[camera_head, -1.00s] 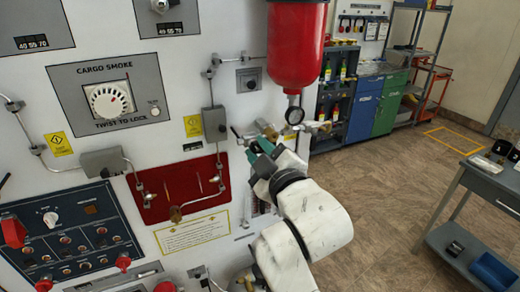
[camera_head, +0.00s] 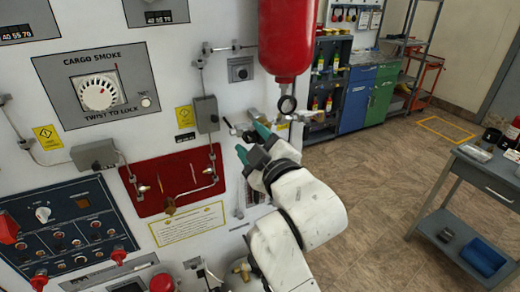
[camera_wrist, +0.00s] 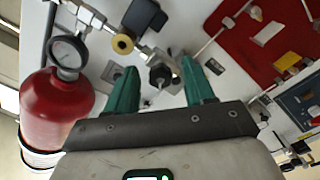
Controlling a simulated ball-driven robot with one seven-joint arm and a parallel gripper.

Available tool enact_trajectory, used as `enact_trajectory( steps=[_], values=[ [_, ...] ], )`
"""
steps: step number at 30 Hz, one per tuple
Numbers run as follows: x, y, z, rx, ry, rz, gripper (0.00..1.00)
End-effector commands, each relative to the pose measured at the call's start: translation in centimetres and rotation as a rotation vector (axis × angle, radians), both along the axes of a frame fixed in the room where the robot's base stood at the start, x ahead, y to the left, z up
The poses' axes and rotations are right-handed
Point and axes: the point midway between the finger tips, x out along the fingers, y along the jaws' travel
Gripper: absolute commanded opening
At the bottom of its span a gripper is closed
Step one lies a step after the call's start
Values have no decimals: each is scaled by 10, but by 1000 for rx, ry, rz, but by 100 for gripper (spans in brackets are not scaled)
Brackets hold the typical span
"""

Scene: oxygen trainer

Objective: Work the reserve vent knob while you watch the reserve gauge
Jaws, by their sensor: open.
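The reserve gauge is most likely the small round dial below the red cylinder. It shows in the head view (camera_head: 287,104) and in the wrist view (camera_wrist: 68,52), its reading too small to tell. A dark knob (camera_wrist: 160,76), likely the vent knob, sits on the brass valve fittings in the wrist view. In the wrist view my gripper (camera_wrist: 158,68) has a finger on each side of the dark knob. I cannot tell whether they touch it.
The red cylinder (camera_head: 287,38) hangs just above my gripper. A brass-tipped black fitting (camera_wrist: 122,42) lies close to the fingers. A red plate (camera_head: 178,187) with pipes is left of my gripper. A grey table (camera_head: 485,172) stands right; the floor between is clear.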

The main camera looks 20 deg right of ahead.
Motion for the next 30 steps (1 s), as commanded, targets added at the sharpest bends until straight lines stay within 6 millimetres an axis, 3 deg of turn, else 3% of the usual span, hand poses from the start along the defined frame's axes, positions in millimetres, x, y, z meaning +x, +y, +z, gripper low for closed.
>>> enact_trajectory(
  steps=[12, 18, 30],
  values=[
    [-71, 1, -3, 2, -1, 3, 53],
    [-97, 1, -2, 0, 0, 1, 53],
    [-105, 1, 0, -1, 0, 1, 53]
  ],
)
